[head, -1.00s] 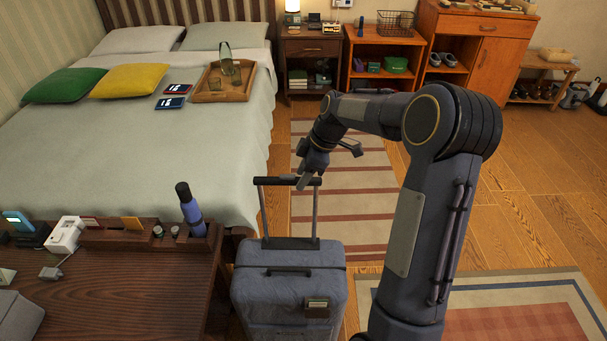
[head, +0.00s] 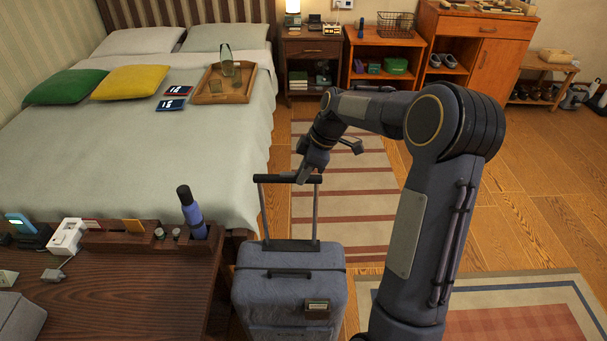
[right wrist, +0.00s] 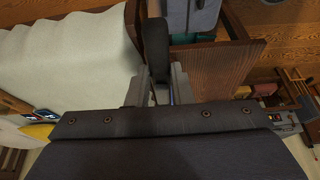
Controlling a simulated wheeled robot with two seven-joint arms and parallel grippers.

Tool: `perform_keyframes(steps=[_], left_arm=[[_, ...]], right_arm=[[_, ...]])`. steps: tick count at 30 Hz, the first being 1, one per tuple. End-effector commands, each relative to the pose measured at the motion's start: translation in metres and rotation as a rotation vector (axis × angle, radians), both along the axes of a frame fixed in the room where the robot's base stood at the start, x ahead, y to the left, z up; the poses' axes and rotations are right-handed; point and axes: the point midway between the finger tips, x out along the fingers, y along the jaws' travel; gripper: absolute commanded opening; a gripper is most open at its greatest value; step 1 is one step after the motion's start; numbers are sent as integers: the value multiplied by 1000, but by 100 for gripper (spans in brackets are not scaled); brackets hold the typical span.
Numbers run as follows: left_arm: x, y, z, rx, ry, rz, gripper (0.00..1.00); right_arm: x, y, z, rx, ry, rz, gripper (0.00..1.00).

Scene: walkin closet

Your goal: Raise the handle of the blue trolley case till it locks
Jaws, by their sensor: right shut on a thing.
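The blue trolley case (head: 290,290) stands upright on the floor beside the desk. Its pull handle (head: 274,179) is raised on two rods well above the case top. My right gripper (head: 306,177) is shut on the dark crossbar, right of its middle. In the right wrist view the dark grip (right wrist: 155,45) runs between the two fingers. The head view does not show whether a lock has caught. My left gripper is not in view.
The bed (head: 150,160) lies behind. A striped rug (head: 345,205) and open floor are behind and right.

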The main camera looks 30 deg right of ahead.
Motion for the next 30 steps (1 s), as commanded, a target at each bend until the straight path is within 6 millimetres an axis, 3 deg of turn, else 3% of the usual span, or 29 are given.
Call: perform_keyframes(steps=[1,3,9,13,23,24,28,30], left_arm=[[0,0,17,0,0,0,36],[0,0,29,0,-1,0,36],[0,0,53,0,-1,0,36],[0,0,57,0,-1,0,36],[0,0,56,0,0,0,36],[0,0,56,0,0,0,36],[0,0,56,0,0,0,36],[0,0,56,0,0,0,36]], right_arm=[[1,-1,27,-3,-9,-1,0],[2,-1,48,-3,-9,-1,0],[2,-1,92,-3,-9,-1,0],[1,0,102,-2,-7,-1,0],[1,0,101,-2,-6,0,0],[1,0,100,-1,-5,-1,25],[1,0,100,-1,-4,-1,42],[1,0,100,-1,-4,-1,42]])
